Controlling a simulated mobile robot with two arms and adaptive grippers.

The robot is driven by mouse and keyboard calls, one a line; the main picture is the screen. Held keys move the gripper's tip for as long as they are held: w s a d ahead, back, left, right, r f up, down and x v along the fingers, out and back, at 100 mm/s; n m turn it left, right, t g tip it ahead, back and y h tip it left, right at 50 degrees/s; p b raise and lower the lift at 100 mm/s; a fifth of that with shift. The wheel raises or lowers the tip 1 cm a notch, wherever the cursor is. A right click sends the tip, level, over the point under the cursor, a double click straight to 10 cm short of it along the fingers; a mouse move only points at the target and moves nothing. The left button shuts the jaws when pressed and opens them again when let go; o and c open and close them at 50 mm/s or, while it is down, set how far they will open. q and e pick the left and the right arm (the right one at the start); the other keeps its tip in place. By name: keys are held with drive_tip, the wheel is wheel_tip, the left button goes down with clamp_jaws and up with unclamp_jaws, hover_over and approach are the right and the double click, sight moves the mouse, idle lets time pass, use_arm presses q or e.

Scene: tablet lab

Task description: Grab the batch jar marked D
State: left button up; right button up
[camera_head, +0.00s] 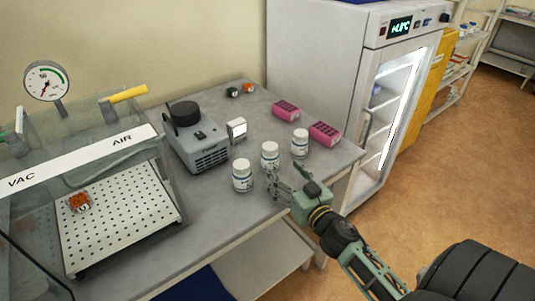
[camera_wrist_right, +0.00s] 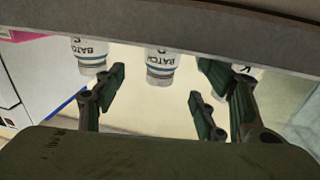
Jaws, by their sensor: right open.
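Three white jars with white lids stand near the front edge of the grey bench in the head view: a near-left jar (camera_head: 242,176), a middle jar (camera_head: 270,155) and a right jar (camera_head: 300,144). Their letters are too small to read there. My right gripper (camera_head: 278,183) is open and empty, just in front of the middle jar and right of the near-left one.
Two pink racks (camera_head: 286,110) lie at the back right. A clear vacuum chamber (camera_head: 120,215) fills the left. A fridge (camera_head: 385,90) stands beyond the bench.

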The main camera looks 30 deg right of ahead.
sight(274, 160)
drive_tip(key=shift+w+r, duration=0.2)
drive_tip(key=shift+w, duration=0.2)
drive_tip(key=shift+w+r, duration=0.1)
drive_tip(key=shift+w, duration=0.25)
drive_tip(key=w+p, duration=0.1)
drive_tip(key=w, duration=0.2)
drive_tip(key=shift+w, duration=0.85)
drive_tip(key=shift+d, duration=0.1)
drive_tip(key=c, duration=1.2)
use_arm(q)
drive_tip(key=shift+s+r, duration=0.4)
drive_tip(key=shift+r, duration=0.35)
use_arm(e)
drive_tip(key=shift+c, duration=0.5)
